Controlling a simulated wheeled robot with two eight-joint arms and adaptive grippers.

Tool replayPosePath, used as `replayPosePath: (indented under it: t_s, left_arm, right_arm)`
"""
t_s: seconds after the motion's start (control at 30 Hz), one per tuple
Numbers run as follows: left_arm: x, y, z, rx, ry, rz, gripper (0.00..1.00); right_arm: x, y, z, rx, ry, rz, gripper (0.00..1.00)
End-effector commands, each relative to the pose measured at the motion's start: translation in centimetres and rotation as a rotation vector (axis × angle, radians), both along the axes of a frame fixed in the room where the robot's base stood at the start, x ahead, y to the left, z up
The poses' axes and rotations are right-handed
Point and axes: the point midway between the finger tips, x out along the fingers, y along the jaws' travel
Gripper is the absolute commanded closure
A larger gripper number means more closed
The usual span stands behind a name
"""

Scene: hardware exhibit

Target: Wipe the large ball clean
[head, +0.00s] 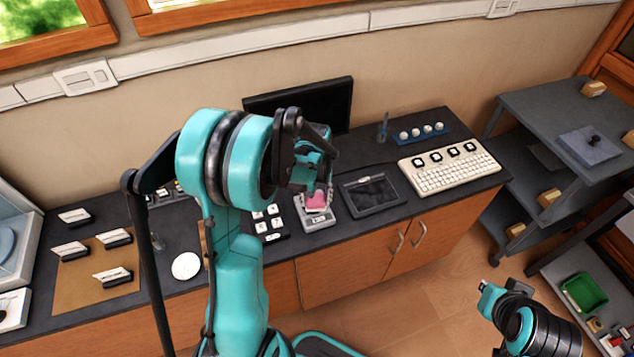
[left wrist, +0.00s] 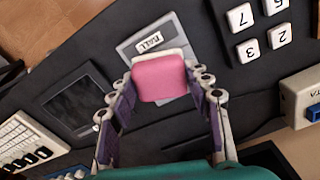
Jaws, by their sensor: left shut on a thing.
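My left gripper (head: 318,194) is shut on a pink pad (head: 316,201) with a whitish edge. In the left wrist view the pink pad (left wrist: 158,80) sits between the two purple-lined fingers (left wrist: 160,92). The pad is over a grey device (head: 318,221) on the dark counter, whose label appears to read "BALL" in the left wrist view (left wrist: 150,42). I cannot make out a large ball; the pad and gripper cover much of this device. I cannot tell whether the pad touches it. My right gripper (head: 488,288) is low at the right, away from the counter; its fingers are unclear.
A dark framed tablet (head: 372,194) and a white keyboard (head: 449,172) lie right of the device. A blue rack of small white balls (head: 421,133) stands behind them. A black monitor (head: 300,103) and white number keys (head: 267,219) are close to the left gripper. Grey shelves (head: 553,100) stand right.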

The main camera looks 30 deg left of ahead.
Motion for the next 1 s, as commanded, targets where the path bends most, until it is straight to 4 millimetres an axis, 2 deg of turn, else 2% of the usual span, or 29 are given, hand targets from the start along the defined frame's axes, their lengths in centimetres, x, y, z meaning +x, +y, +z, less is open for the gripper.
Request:
replayPosePath:
  t_s: [0.03, 0.2, 0.7, 1.0]
  left_arm:
    - [0.1, 0.0, 1.2, 0.001, -0.001, -0.001, 0.77]
    - [0.2, 0.0, 5.2, 0.000, 0.000, -0.002, 0.77]
    - [0.9, 0.2, 9.3, 0.001, -0.001, -0.007, 0.77]
    - [1.0, 0.2, 9.5, 0.001, -0.001, -0.008, 0.77]
  right_arm:
    - [0.0, 0.0, 0.8, 0.000, 0.000, 0.000, 1.00]
    - [0.0, 0.0, 2.0, 0.000, 0.000, 0.000, 1.00]
    - [0.0, 0.0, 5.0, 0.000, 0.000, 0.000, 1.00]
    - [0.0, 0.0, 5.2, 0.000, 0.000, 0.000, 1.00]
